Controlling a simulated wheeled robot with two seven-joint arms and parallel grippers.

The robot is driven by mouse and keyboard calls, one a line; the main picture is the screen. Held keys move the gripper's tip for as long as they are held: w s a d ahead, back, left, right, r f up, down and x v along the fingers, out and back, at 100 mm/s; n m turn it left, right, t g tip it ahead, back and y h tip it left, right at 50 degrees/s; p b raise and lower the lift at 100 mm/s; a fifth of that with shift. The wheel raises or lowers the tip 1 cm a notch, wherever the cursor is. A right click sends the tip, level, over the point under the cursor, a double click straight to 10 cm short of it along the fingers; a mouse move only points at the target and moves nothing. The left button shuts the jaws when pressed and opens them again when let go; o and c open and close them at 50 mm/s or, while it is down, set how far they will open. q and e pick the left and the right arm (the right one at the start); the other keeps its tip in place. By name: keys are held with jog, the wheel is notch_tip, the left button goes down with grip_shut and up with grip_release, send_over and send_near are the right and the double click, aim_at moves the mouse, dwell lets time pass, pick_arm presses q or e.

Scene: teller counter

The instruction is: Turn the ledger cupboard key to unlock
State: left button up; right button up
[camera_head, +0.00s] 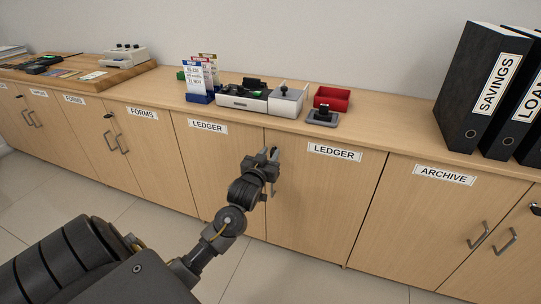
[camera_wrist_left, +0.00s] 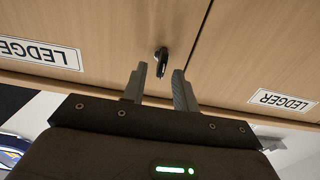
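The ledger cupboard has two pale wood doors, the left ledger door (camera_head: 207,165) and the right ledger door (camera_head: 320,205), each with a LEDGER label. My left gripper (camera_head: 264,158) is in front of the doors near their meeting edge. In the left wrist view, the dark key (camera_wrist_left: 161,62) sits in the lock on one door, beside the seam. My left gripper (camera_wrist_left: 160,74) is open there, its fingertips apart on either side of the line to the key, with no visible contact. In the head view my gripper hides the key. My right gripper is out of view.
A metal handle (camera_head: 275,170) shows close beside my left gripper. The countertop above holds a grey stamp pad (camera_head: 322,118), a red tray (camera_head: 332,97) and a card holder (camera_head: 199,82). Black binders (camera_head: 480,85) stand at right. The floor in front is clear.

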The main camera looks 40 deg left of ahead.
pick_arm(q)
jog(key=shift+w+a, duration=0.15)
jog(key=shift+w, duration=0.35)
grip_shut()
